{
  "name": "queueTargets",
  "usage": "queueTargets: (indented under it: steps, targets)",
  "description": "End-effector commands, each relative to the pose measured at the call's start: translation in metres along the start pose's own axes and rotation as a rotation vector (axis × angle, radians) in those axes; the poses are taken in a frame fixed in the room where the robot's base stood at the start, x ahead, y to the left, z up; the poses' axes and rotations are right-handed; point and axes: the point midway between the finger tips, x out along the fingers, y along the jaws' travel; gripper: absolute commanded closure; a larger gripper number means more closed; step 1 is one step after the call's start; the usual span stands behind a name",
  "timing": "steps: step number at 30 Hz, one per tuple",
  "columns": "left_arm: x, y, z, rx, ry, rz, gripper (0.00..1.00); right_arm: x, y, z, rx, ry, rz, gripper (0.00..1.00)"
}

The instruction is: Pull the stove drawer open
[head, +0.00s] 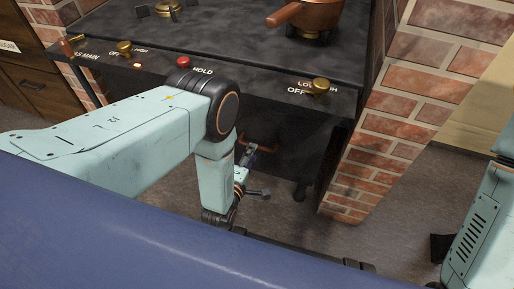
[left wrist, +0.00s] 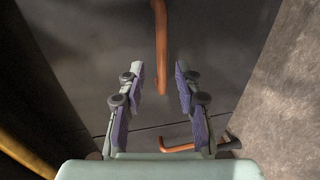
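The black stove (head: 235,45) stands ahead, its dark front partly hidden by my left arm. A copper handle (head: 264,149) shows low on that front, right beside my left gripper (head: 256,176). In the left wrist view the left gripper (left wrist: 157,92) is open and empty. A long copper bar handle (left wrist: 160,48) points down from the top, its end showing between the two fingers, with gaps on both sides. A second copper handle (left wrist: 185,147) shows lower, partly behind the right finger. I cannot tell which belongs to the drawer. My right gripper is not in view.
Brick pillars (head: 400,95) flank the stove, the right one close to its front corner. A copper pan (head: 305,14) sits on top. Knobs and a red button (head: 183,62) line the control panel. A wooden drawer unit (head: 35,85) stands at left. The floor (head: 285,210) below is clear.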

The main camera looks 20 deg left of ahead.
Motion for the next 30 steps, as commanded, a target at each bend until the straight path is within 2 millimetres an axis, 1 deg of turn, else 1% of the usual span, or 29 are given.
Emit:
queueTargets:
  steps: [1, 3, 9, 15, 21, 23, 30]
  targets:
    - [0.010, -0.002, -0.001, 0.000, 0.001, 0.004, 0.66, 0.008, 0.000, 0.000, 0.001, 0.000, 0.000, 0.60]
    - [0.021, -0.003, -0.002, 0.001, 0.002, 0.003, 0.66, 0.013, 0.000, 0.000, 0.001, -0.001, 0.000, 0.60]
    - [0.046, -0.003, -0.002, 0.001, 0.001, -0.001, 0.66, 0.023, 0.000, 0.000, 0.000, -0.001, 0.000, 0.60]
    - [0.056, -0.001, 0.000, 0.002, 0.000, -0.003, 0.66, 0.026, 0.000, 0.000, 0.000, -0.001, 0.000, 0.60]
    - [0.056, 0.000, 0.001, 0.002, 0.000, -0.003, 0.66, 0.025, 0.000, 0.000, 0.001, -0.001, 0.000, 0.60]
    - [0.056, 0.000, 0.002, 0.002, 0.000, -0.003, 0.69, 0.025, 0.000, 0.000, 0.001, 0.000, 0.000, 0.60]
    - [0.056, -0.001, 0.002, 0.002, 0.000, -0.003, 0.90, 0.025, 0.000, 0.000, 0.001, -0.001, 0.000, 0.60]
